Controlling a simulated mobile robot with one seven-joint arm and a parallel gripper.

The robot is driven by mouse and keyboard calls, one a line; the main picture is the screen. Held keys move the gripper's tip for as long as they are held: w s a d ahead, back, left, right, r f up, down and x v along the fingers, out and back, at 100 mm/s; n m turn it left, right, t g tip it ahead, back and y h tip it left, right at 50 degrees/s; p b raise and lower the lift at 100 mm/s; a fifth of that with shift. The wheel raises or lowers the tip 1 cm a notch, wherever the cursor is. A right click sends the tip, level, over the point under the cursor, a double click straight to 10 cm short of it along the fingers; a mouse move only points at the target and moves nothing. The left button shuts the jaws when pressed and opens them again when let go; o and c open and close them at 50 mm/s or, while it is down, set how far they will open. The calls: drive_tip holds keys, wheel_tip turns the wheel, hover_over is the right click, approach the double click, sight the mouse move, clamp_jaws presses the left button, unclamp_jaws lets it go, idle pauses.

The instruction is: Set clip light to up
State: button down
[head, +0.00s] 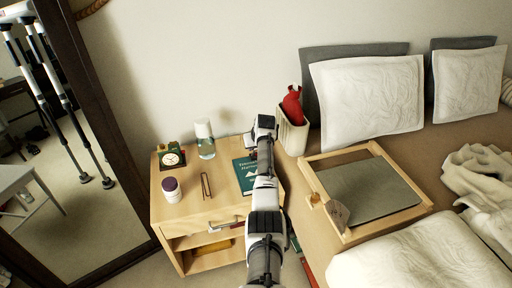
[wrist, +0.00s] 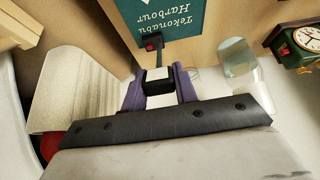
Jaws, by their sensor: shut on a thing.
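The clip light (wrist: 152,43) is a small dark lamp with a red spot on its head, seen in the wrist view. Its dark stem runs down from the head to a black part between my fingers. My gripper (wrist: 159,76) is shut on that part, with a purple finger on each side. The lamp head shows against the teal book (wrist: 165,14). What the light is clipped to is hidden by my gripper. In the head view my gripper (head: 262,124) is at the back right of the nightstand (head: 185,212), and my arm hides most of the light.
A clear bottle (head: 205,142), a clock (head: 172,158), a purple-lidded jar (head: 171,189) and a brown clip-shaped item (head: 206,186) stand or lie on the nightstand. A cream bin (head: 292,137) with a red bottle (head: 292,104) is close right of my gripper. A wooden tray (head: 310,184) lies on the bed.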

idle(0.3)
drive_tip(key=c, duration=1.1)
unclamp_jaws()
drive_tip(key=shift+r, duration=0.1)
drive_tip(key=b+v, duration=0.2)
drive_tip(key=v, duration=1.1)
drive_tip(key=shift+s+d+r, duration=0.1)
drive_tip(key=shift+r, duration=0.15)
